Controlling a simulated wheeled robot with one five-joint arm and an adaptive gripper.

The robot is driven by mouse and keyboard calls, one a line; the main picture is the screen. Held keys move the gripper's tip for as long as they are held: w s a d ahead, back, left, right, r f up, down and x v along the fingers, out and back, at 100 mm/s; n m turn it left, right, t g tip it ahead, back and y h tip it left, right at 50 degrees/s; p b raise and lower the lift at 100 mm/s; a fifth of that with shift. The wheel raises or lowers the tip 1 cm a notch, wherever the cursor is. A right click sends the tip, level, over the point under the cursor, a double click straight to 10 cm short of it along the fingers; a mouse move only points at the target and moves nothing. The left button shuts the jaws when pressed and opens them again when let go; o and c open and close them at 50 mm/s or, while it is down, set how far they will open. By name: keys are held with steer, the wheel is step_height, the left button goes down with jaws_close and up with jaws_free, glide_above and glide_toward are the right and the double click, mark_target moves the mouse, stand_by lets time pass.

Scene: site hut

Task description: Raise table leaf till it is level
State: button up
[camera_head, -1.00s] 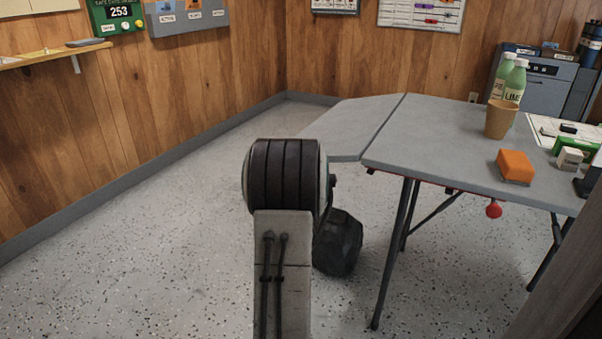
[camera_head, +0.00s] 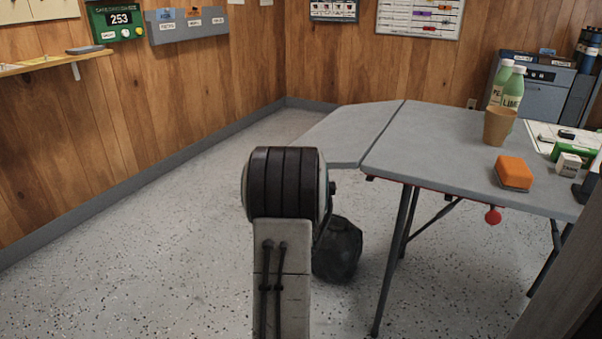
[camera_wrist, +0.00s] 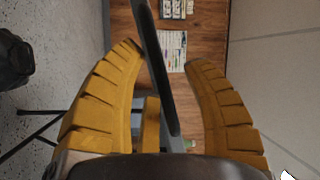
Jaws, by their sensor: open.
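The grey table (camera_head: 440,145) stands at the right in the head view. Its leaf (camera_head: 350,135) extends left from a seam and looks close to level there; my arm hides its front left part. In the wrist view, which is turned on its side, a dark bar that looks like the leaf seen edge-on (camera_wrist: 160,65) passes between my fingers, sloping down a little away from the table. My gripper (camera_wrist: 165,55) has two yellow fingers spread apart, one on either side of that edge. I cannot tell whether either touches it. My gripper is hidden behind my arm in the head view.
A dark bag (camera_head: 338,250) lies on the floor by the leaf. A red knob (camera_head: 493,215) hangs under the table. The floor at left is clear.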

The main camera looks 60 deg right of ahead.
steer(key=v, duration=0.7)
steer(key=shift+s+a, duration=0.2)
steer(key=shift+c, duration=0.3)
